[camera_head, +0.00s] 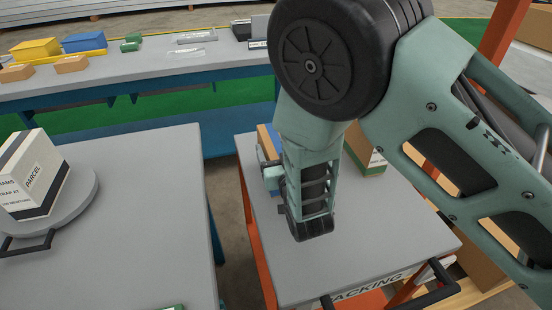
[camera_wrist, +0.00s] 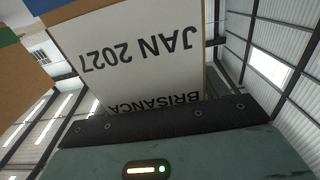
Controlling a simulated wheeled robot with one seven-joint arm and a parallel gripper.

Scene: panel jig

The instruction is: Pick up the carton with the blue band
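The blue-banded carton (camera_head: 267,138) stands on the packing table, mostly hidden behind my arm in the head view. In the wrist view a carton's white label (camera_wrist: 135,55) fills the upper middle, with upside-down "JAN 2027" and "BRISANCA" print. A bit of blue shows at its top left edge. My gripper (camera_head: 266,167) is beside the blue-banded carton at its near left; a dark bar of it (camera_wrist: 160,122) crosses below the label, very close to it. The fingertips are hidden, so I cannot tell whether they are open or touching the carton.
A green-banded carton (camera_head: 370,164) stands right of my wrist; its brown side (camera_wrist: 22,75) shows in the wrist view. The packing table (camera_head: 310,266) is bare in front. A white parcel (camera_head: 35,180) sits on a round plate at left. A back bench (camera_head: 160,72) holds several small items.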

